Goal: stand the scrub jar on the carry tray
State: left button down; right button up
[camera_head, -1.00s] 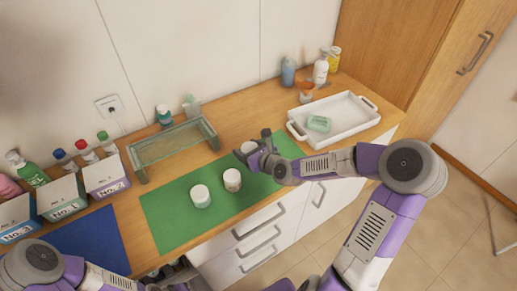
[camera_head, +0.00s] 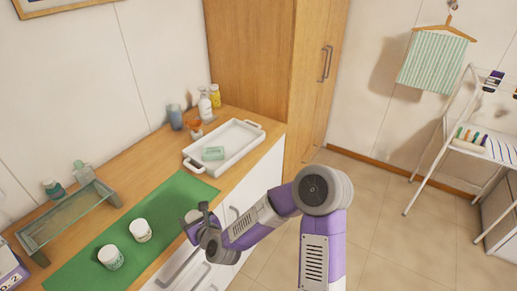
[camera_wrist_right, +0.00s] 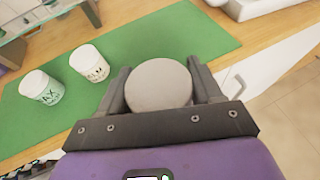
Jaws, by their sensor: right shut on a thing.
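My right gripper (camera_head: 200,215) is shut on the scrub jar (camera_head: 192,216) near the right end of the green mat. In the right wrist view the jar's round pale lid (camera_wrist_right: 158,84) lies between the two fingers; its label is hidden. I cannot tell whether the jar touches the mat or is lifted. My left gripper is not in view.
Two other white jars stand on the green mat (camera_head: 160,205), a nearer one (camera_head: 111,257) and one beside it (camera_head: 140,230). A glass-topped rack (camera_head: 70,215) is at the left. Bottles (camera_head: 205,103) and an orange item (camera_head: 195,127) stand behind the tray. Most of the tray floor is bare.

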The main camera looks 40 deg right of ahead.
aim_at(237, 140)
jog(key=z, duration=2.05)
jog(key=i, duration=2.3)
jog(key=u, duration=3.15)
